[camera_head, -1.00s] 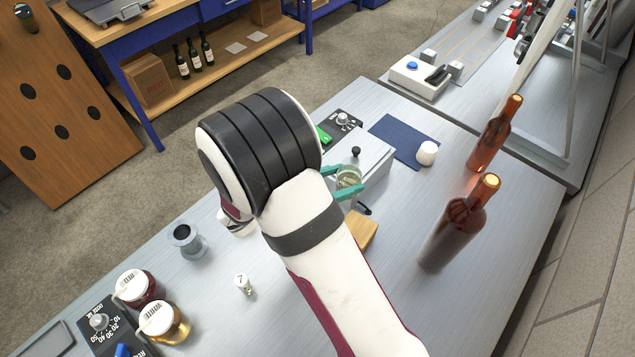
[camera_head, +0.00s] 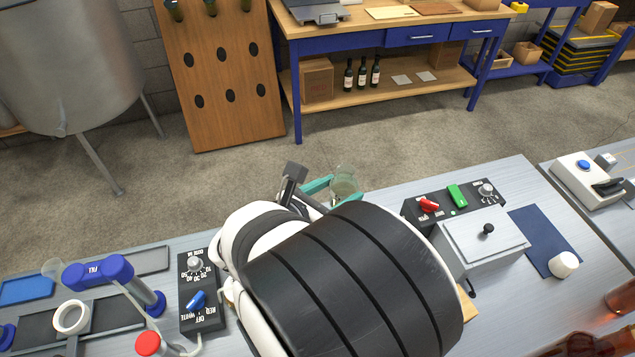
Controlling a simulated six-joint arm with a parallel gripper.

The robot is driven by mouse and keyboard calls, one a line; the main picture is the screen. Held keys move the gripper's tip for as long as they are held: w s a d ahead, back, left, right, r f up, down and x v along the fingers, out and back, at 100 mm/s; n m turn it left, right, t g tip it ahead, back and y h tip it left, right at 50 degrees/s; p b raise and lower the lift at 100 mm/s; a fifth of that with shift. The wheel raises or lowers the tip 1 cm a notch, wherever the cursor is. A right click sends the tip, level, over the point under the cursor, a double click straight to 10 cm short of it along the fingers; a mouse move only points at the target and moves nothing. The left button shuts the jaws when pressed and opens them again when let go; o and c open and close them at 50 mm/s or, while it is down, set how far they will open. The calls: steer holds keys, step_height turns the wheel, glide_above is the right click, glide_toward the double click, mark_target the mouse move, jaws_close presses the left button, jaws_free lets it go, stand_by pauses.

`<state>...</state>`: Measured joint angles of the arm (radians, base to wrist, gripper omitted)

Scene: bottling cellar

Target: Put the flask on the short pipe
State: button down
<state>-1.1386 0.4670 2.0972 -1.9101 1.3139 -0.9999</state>
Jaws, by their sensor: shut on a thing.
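My gripper (camera_head: 338,193), with teal fingers, is shut on the flask (camera_head: 344,180), a small clear glass vessel. It holds the flask up beyond the far edge of the bench in this view, with the grey floor behind it. The flask looks roughly upright. Most of my arm stands in front of the bench and covers its middle. The short pipe is not visible now; the grey flanged pipe seen earlier on the bench is out of sight, likely behind my arm.
A steel box with a black knob (camera_head: 488,229), a control panel (camera_head: 457,200), a blue mat (camera_head: 541,236) and a white cup (camera_head: 564,264) are right of my arm. A dial box (camera_head: 202,290), a blue-capped fill device (camera_head: 98,271) and a white ring (camera_head: 70,318) are left.

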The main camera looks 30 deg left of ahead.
steer(key=s+a+f, duration=0.1)
steer(key=a+f, duration=0.1)
steer(key=a, duration=0.1)
steer(key=s+a+f, duration=0.1)
steer(key=a+f, duration=0.1)
steer(key=a, duration=0.1)
steer(key=s+a+f, duration=0.1)
steer(key=a+f, duration=0.1)
steer(key=a, duration=0.1)
steer(key=shift+a+f, duration=0.2)
steer(key=shift+s+f, duration=0.1)
steer(key=shift+f, duration=1.8)
steer(key=shift+c, duration=0.6)
jaws_free()
steer(key=shift+f, duration=0.15)
